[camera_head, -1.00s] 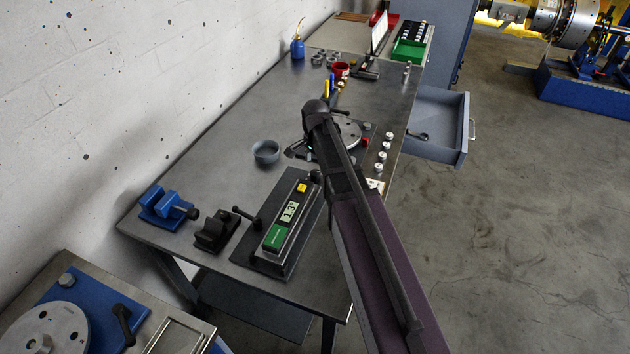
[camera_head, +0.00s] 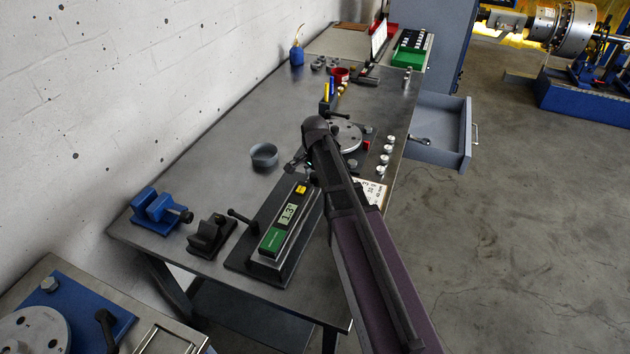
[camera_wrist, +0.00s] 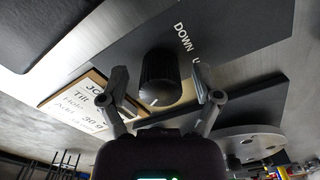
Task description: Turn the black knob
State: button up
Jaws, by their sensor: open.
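The black knob (camera_wrist: 160,78) shows in the wrist view, round and ribbed with a pale index mark on its edge. It stands on a dark plate (camera_wrist: 225,28) lettered "DOWN". My gripper (camera_wrist: 165,86) is open. Its two fingers are on either side of the knob, with a visible gap at least on the right; contact on the left is hard to judge. In the head view I cannot make out the knob; my arm covers part of that area of the bench.
A printed card (camera_wrist: 80,105) and a round metal disc (camera_wrist: 248,145) lie near the knob. On the bench (camera_head: 215,130) are a green-fronted display unit (camera_head: 287,222), a grey bowl (camera_head: 264,155) and blue vise (camera_head: 160,210). An open drawer (camera_head: 440,130) juts out right.

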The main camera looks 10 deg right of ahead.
grip_shut()
jog(key=shift+n, duration=0.4)
jog(key=n, duration=0.7)
jog(key=shift+s+n, duration=0.1)
jog(key=shift+n, duration=0.3)
jog(key=n, duration=0.4)
jog(key=shift+n, duration=2.5)
